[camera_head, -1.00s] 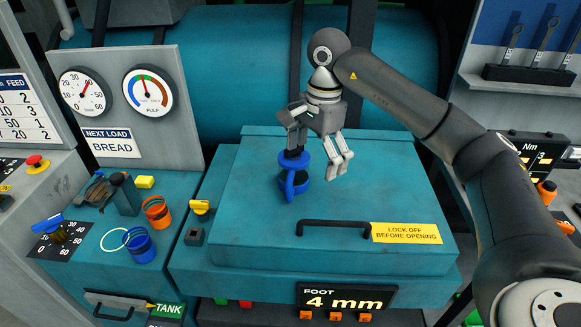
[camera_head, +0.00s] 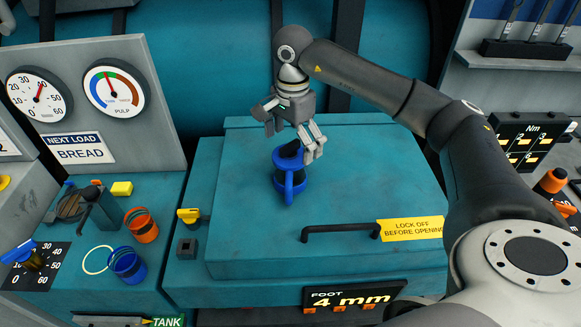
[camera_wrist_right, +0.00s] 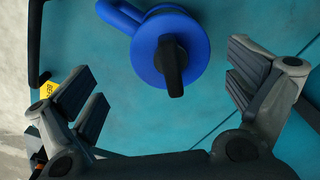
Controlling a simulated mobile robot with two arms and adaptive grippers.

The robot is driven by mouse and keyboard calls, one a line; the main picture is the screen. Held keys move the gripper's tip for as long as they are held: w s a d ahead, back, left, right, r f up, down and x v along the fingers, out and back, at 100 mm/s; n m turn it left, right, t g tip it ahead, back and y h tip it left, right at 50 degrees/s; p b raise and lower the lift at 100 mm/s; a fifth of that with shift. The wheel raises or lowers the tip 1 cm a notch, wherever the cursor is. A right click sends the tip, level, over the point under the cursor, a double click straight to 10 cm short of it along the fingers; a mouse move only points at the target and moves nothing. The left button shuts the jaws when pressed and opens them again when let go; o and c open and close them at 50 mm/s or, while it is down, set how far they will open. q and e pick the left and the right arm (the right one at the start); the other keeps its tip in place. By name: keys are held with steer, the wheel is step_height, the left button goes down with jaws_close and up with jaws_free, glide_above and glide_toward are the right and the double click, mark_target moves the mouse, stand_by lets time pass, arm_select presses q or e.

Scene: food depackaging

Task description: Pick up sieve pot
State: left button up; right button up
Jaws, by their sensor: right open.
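A blue pot (camera_head: 289,186) with a looped blue handle and a dark grip or knob on top stands on the teal lid (camera_head: 345,200); I take it to be the sieve pot. My right gripper (camera_head: 293,140) is open just above and behind it in the head view, fingers pointing down. In the right wrist view the pot (camera_wrist_right: 190,45) lies between the two spread fingers, toward the top of the picture, and neither finger touches it. Its inside is hidden. My left gripper is not in view.
A black bar handle (camera_head: 340,230) and a yellow sign (camera_head: 412,229) are on the lid's front right. Much of the lid's right side is clear.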

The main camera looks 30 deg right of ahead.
mark_target(289, 153)
steer(key=shift+w+f, duration=0.15)
steer(key=shift+f, duration=0.15)
steer(key=shift+w+a+f+p, duration=0.15)
steer(key=shift+w+f+p, duration=0.05)
steer(key=shift+f+p, duration=0.15)
step_height(289, 153, down, 4)
steer(key=shift+a+r+p, duration=0.1)
steer(key=shift+p, duration=1)
steer(key=shift+w+f, duration=0.15)
steer(key=shift+f, duration=0.2)
steer(key=shift+c, duration=0.6)
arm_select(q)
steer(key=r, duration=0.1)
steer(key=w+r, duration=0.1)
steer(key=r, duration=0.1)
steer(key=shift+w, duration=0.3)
arm_select(e)
steer(key=c, duration=1.2)
